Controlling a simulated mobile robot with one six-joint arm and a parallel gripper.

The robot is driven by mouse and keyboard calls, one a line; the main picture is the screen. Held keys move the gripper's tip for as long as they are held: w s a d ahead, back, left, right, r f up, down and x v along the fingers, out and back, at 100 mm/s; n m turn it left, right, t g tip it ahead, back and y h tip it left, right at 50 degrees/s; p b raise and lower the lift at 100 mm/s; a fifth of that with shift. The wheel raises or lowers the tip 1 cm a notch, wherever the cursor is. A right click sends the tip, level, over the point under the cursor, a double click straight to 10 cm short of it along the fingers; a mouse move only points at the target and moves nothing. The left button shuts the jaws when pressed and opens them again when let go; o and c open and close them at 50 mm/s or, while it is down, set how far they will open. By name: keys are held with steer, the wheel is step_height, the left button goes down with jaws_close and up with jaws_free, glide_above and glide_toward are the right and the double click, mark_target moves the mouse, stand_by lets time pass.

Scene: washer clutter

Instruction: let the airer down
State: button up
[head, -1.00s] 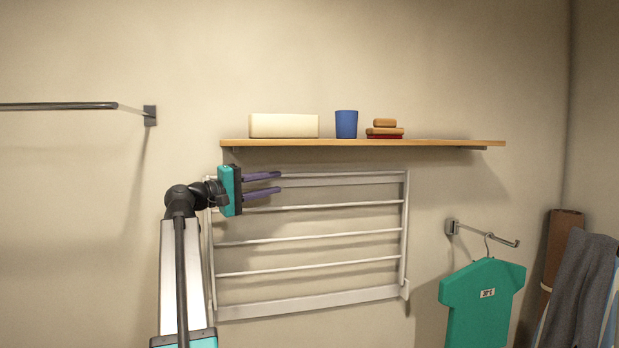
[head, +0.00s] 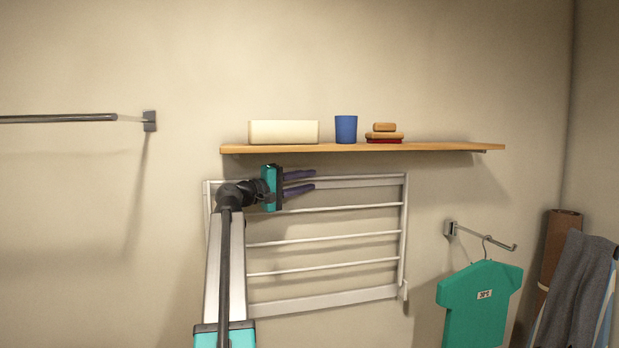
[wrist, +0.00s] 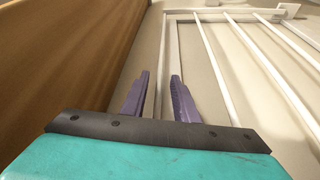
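The airer (head: 325,291) is a white wall rack with several rails, folded up flat against the wall below the shelf. In the wrist view its end rail (wrist: 171,60) runs away from me, with the thinner rails to the right. My gripper (head: 314,180) is at the airer's top rail, left of its middle, pointing right. In the wrist view my gripper (wrist: 157,85) has its two purple fingers apart, with the end rail seen between or just beyond them. I cannot tell whether either finger touches the rail. Nothing is held. My arm hides the airer's left part.
A wooden shelf (head: 460,146) is close above my gripper, bearing a cream box (head: 284,132), a blue cup (head: 346,129) and stacked blocks (head: 384,133). It fills the wrist view's left side (wrist: 70,50). A green shirt (head: 478,303) hangs at right; a dark rail (head: 60,119) is at left.

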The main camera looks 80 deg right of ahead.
steer(key=shift+s+d, duration=0.4)
steer(key=shift+d, duration=0.05)
steer(key=shift+c, duration=0.4)
jaws_close()
stand_by(0.9)
